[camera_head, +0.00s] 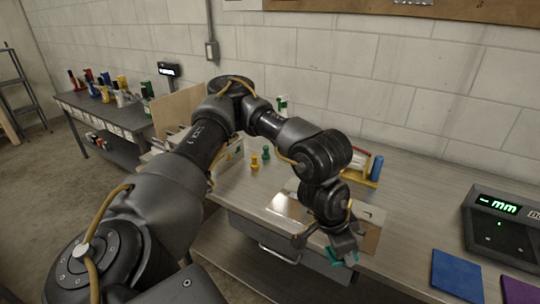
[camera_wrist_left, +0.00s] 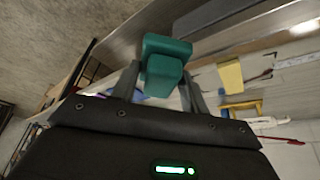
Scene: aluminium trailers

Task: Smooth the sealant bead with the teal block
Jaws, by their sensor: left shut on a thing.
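My left gripper (camera_head: 342,256) is shut on the teal block (camera_head: 351,259) near the front edge of the workbench. In the left wrist view the teal block (camera_wrist_left: 166,62) sits between the two fingers of the left gripper (camera_wrist_left: 160,85), its wide end pointing away from the palm. The block is mostly hidden by the fingers in the head view. I cannot make out the sealant bead; my left arm covers part of the bench. A shiny metal plate (camera_head: 283,204) lies on the bench left of my wrist. My right gripper is not in view.
A brown box or panel (camera_head: 370,238) is just behind the gripper. A yellow rack with a blue cylinder (camera_head: 376,168) stands further back. A digital mm display (camera_head: 503,225), a blue mat (camera_head: 457,275) and a purple mat (camera_head: 520,291) are at the right.

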